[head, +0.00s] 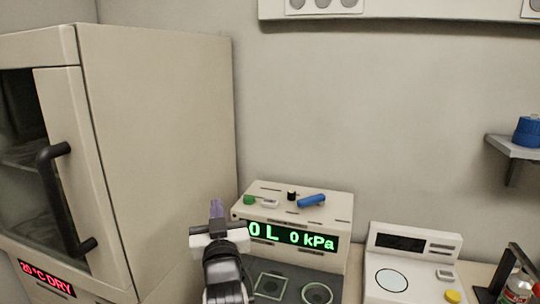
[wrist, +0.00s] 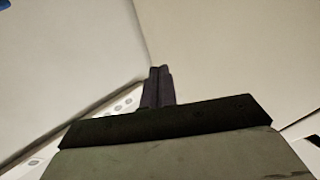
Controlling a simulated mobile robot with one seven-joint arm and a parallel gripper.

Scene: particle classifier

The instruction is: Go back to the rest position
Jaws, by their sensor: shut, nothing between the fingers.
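My gripper (head: 216,209) is in the lower middle of the head view, raised in front of the wall and to the left of the particle classifier (head: 343,213). Its fingers point up and are shut with nothing between them. In the wrist view the shut fingers (wrist: 158,85) stand in the middle, with plain pale surfaces behind them. The classifier has a green display reading "0 L 0 kPa", a green knob (head: 249,199), a black knob (head: 292,195) and a blue handle (head: 312,200) on top. My arm hides part of its lower left.
A large beige drying oven (head: 160,150) with a black handle (head: 60,190) and a red "20°C DRY" display stands at the left. A balance-like device (head: 413,265) stands at the lower right. A grey wall shelf (head: 513,149) carries a blue item (head: 527,132).

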